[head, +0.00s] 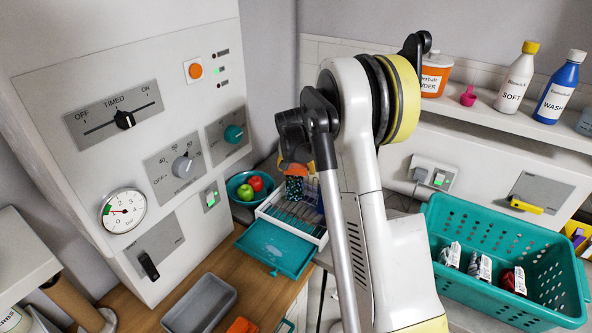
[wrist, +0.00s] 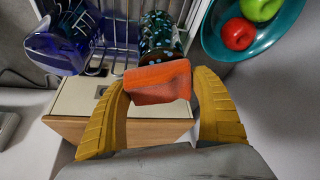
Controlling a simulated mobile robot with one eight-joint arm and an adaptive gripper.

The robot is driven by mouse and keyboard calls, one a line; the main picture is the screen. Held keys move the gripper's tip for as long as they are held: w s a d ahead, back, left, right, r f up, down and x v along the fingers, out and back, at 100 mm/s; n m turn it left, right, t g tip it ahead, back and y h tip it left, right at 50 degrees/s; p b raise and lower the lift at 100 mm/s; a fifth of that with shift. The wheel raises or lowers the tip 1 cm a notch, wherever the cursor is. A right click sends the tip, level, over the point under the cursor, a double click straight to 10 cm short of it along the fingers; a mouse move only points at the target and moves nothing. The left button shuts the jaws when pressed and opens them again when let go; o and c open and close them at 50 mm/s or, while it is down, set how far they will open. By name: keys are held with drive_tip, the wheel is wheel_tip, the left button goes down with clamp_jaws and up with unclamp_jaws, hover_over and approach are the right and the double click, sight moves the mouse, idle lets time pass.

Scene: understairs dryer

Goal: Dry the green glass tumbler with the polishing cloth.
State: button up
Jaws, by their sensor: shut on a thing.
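My gripper (wrist: 157,90) has its yellow fingers shut on an orange folded block (wrist: 158,78), which looks like the polishing cloth. A dark green glass tumbler (wrist: 160,28) covered in pale drops stands just beyond it in the wrist view. The cloth overlaps the tumbler's near edge there; I cannot tell whether they touch. In the head view the spotted tumbler (head: 294,188) is at the dish rack (head: 316,232), directly below my gripper (head: 297,168). My arm hides part of the rack.
A blue glass (wrist: 58,50) lies in the rack. A teal bowl (head: 236,190) of fruit stands close to the rack. A teal tray (head: 262,250) is in front. A grey bin (head: 199,303) and another orange item (head: 241,325) are nearer. A teal basket (head: 450,220) is right.

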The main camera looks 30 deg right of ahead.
drive_tip(key=shift+w+d+r, duration=0.15)
drive_tip(key=shift+d+r, duration=0.05)
drive_tip(key=shift+d, duration=0.1)
wheel_tip(320, 180, up, 3)
drive_tip(key=shift+a+r+p, duration=0.15)
drive_tip(key=shift+p, duration=0.75)
drive_tip(key=shift+r+p, duration=0.4)
drive_tip(key=shift+r, duration=0.25)
drive_tip(key=shift+r+p, duration=0.8)
drive_tip(key=shift+r, duration=0.7)
